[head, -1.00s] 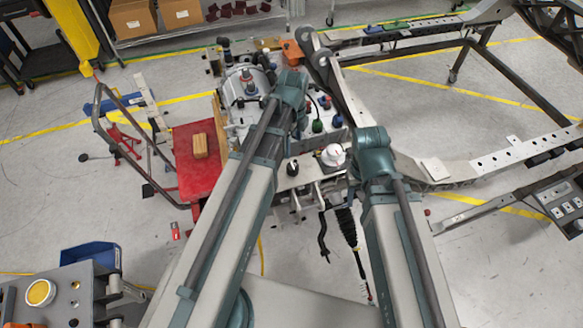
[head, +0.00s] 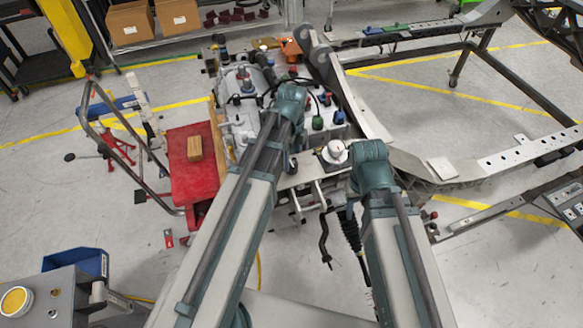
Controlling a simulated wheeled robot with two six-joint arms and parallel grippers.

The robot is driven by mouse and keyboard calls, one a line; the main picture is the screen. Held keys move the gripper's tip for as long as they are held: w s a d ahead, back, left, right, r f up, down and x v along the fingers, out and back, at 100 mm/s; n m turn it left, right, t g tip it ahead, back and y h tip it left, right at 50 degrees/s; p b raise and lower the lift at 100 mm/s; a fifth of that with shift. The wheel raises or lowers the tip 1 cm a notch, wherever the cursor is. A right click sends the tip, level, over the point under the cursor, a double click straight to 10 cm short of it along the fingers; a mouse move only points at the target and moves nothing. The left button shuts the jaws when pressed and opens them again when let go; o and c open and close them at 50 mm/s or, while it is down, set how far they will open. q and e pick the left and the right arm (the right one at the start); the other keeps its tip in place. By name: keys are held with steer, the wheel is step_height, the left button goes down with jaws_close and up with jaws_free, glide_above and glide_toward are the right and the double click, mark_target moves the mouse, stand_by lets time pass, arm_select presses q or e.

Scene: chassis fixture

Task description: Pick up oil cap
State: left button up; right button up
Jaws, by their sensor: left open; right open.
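The engine assembly (head: 240,117) stands at the centre of the head view, with several coloured caps on it. I see a white round cap (head: 334,151), a green cap (head: 317,122), a blue cap (head: 338,117) and a dark one (head: 291,166) partly behind my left arm. I cannot tell which is the oil cap. My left arm crosses over the assembly, and my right arm's upper joint is just right of the white cap. Both grippers are hidden below or behind the arm links, so nothing shows in either.
A red cart (head: 192,180) carrying a wooden block (head: 194,148) stands left of the assembly. The chassis frame (head: 428,172) extends right. A grey box with a yellow disc (head: 15,300) and a blue bin (head: 77,261) are at lower left. Cardboard boxes (head: 130,22) are at the back.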

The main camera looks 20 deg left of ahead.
mark_target(292, 163)
arm_select(q)
steer(key=f+b, duration=0.4)
steer(key=f, duration=0.1)
steer(key=shift+w+a+b, duration=0.1)
steer(key=shift+w+b, duration=0.15)
steer(key=shift+b, duration=0.1)
jaws_close()
